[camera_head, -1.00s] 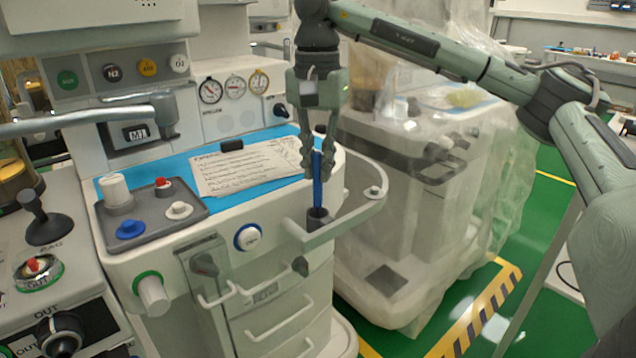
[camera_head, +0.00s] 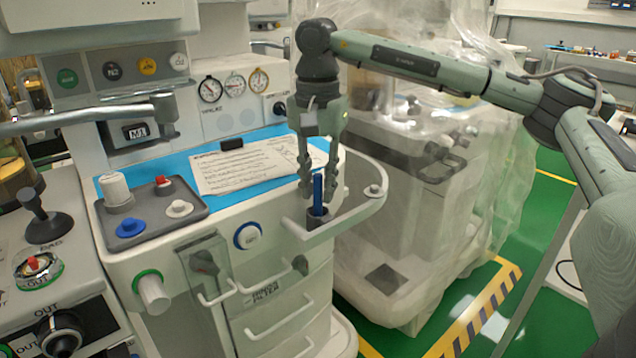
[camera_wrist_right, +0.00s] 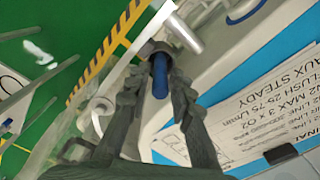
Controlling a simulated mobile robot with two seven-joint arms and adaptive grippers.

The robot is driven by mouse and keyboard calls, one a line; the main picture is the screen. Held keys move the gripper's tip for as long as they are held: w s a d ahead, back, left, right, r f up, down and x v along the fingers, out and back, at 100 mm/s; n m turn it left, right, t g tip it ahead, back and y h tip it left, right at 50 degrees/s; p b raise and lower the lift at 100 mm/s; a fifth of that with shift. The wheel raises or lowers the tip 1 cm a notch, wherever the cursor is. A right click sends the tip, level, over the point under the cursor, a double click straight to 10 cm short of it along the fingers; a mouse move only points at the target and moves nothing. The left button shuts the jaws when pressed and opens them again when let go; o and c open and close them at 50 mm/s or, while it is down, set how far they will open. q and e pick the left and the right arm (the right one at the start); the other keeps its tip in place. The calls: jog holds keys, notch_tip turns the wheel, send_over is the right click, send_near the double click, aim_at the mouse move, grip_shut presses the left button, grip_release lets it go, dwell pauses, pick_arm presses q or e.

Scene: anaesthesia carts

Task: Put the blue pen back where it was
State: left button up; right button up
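The blue pen (camera_head: 317,190) stands upright with its lower end inside a small dark cup (camera_head: 318,217) on the cart's side rail. My right gripper (camera_head: 318,192) comes down from above. Its two fingers are spread, one on each side of the pen, with visible gaps. The right wrist view shows the pen (camera_wrist_right: 160,75) between the parted fingertips (camera_wrist_right: 159,82), its far end in the round holder (camera_wrist_right: 156,48). My left gripper is not in view.
A printed sheet (camera_head: 245,168) lies on the blue cart top (camera_head: 185,163), left of the gripper. A grey tray with knobs (camera_head: 150,218) is further left. A plastic-draped cart (camera_head: 400,230) stands behind to the right.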

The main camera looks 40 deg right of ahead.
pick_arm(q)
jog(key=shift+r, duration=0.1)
pick_arm(e)
jog(key=shift+r, duration=0.1)
jog(key=shift+r, duration=0.3)
notch_tip(320, 180, up, 10)
jog(key=shift+p, duration=0.35)
jog(key=shift+r, duration=0.5)
pick_arm(q)
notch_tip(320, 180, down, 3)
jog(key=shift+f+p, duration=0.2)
jog(key=shift+p, duration=0.15)
pick_arm(e)
jog(key=shift+r, duration=0.3)
